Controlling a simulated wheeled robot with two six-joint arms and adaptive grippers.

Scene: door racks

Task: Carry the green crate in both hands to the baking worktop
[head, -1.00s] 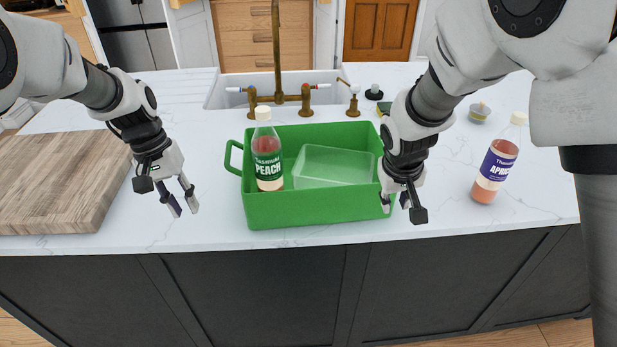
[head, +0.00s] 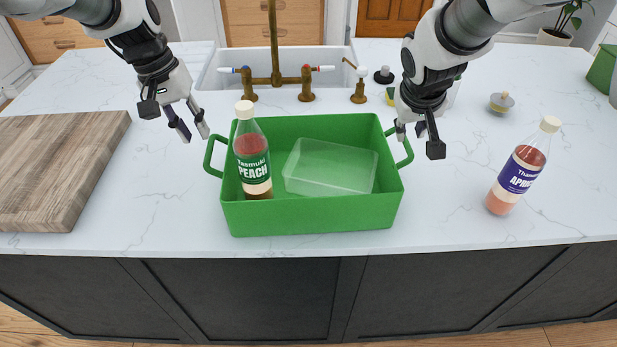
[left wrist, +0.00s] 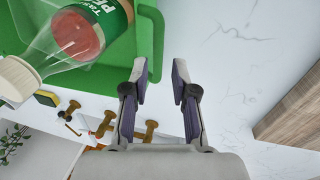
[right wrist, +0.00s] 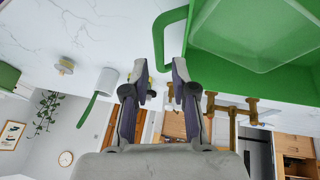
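The green crate (head: 310,222) stands on the white marble counter in front of the sink. It holds a peach bottle (head: 252,160), upright at its left end, and a clear lidded-looking box (head: 330,168). A loop handle shows at each end. My left gripper (head: 194,138) is open and empty, above and left of the left handle (head: 212,155), apart from it. My right gripper (head: 418,140) is open, close by the right handle (head: 403,152). In the right wrist view that handle (right wrist: 160,45) shows just beyond the fingertips; I cannot tell whether they touch.
An apricot bottle (head: 518,168) stands on the counter to the right. A wooden board (head: 60,170) lies at the left. The brass tap (head: 275,70) and sink (head: 225,60) are behind the crate. A small lidded pot (head: 500,103) stands back right. Another green object (head: 602,68) is at the right edge.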

